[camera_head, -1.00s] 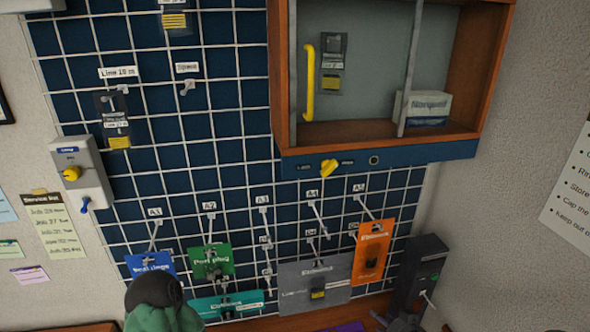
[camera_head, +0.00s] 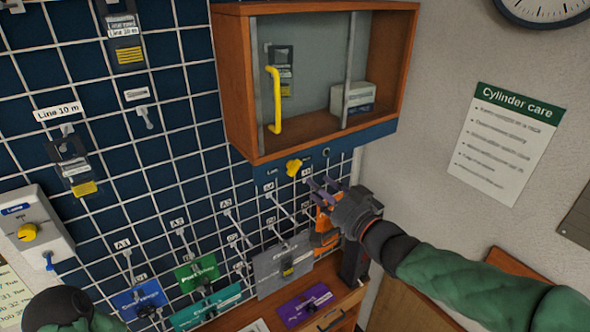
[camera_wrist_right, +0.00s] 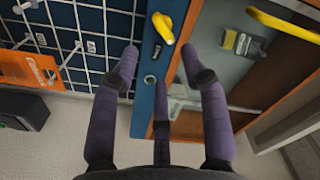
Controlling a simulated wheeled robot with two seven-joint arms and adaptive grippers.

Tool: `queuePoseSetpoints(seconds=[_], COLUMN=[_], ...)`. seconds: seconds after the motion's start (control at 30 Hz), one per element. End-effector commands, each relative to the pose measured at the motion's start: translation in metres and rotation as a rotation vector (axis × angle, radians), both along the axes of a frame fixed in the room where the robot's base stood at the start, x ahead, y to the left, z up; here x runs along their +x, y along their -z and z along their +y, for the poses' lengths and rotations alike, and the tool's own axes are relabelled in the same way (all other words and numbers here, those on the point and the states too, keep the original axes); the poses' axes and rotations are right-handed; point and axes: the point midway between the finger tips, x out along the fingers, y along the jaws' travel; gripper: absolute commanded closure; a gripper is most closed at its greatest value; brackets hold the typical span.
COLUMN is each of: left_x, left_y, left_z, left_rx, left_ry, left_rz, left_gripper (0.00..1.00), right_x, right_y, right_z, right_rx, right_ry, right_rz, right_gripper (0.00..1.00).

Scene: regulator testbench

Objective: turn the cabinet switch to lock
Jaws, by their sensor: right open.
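The cabinet switch (camera_head: 293,167) is a yellow knob on the blue strip under the wooden cabinet (camera_head: 235,85). A small label beside it is too blurred to read. In the right wrist view the switch (camera_wrist_right: 162,27) shows beyond the fingers, near the top. My right gripper (camera_head: 318,188) is open and empty, below and to the right of the switch, apart from it. In the right wrist view its purple fingers (camera_wrist_right: 160,68) are spread, with the blue strip behind them. Part of my left arm shows at the bottom left, but its gripper does not.
A round keyhole-like fitting (camera_head: 327,152) sits on the strip right of the switch. The cabinet door has a yellow handle (camera_head: 275,100). Hooks and an orange card (camera_head: 325,228) hang on the grid below. A switch box with a yellow knob (camera_head: 28,232) is at the left.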

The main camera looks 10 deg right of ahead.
Motion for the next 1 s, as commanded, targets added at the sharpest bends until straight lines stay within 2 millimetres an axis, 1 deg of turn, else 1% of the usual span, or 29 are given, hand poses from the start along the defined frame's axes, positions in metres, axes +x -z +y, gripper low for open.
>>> queuePoseSetpoints(seconds=[0.1,0.3,0.5,0.7,0.93,0.97,1.0], left_x=[0.000,0.000,0.000,0.000,0.000,0.000,0.000], left_y=[-0.004,-0.011,-0.016,-0.017,-0.017,-0.017,-0.017], left_z=[0.000,0.000,0.000,0.000,0.000,0.000,0.000], left_rx=[0.000,0.000,0.000,0.000,0.000,0.000,0.000], left_ry=[0.000,0.000,0.000,0.000,0.000,0.000,0.000], left_rz=[0.000,-0.001,-0.001,-0.001,-0.001,-0.001,-0.001], left_gripper=[0.00,0.00,0.00,0.00,0.00,0.00,0.00], right_x=[0.021,0.054,0.075,0.082,0.083,0.083,0.083], right_y=[0.000,0.000,0.000,0.000,0.000,0.000,0.000], right_z=[0.009,0.021,0.028,0.030,0.030,0.030,0.030], right_rx=[0.002,0.001,-0.001,0.001,0.001,0.001,0.000], right_ry=[-0.004,-0.001,-0.001,0.001,0.001,0.001,0.001], right_rz=[0.004,0.003,0.002,0.001,0.001,0.001,0.001], right_gripper=[0.55,0.55,0.55,0.55,0.55,0.61,0.72])
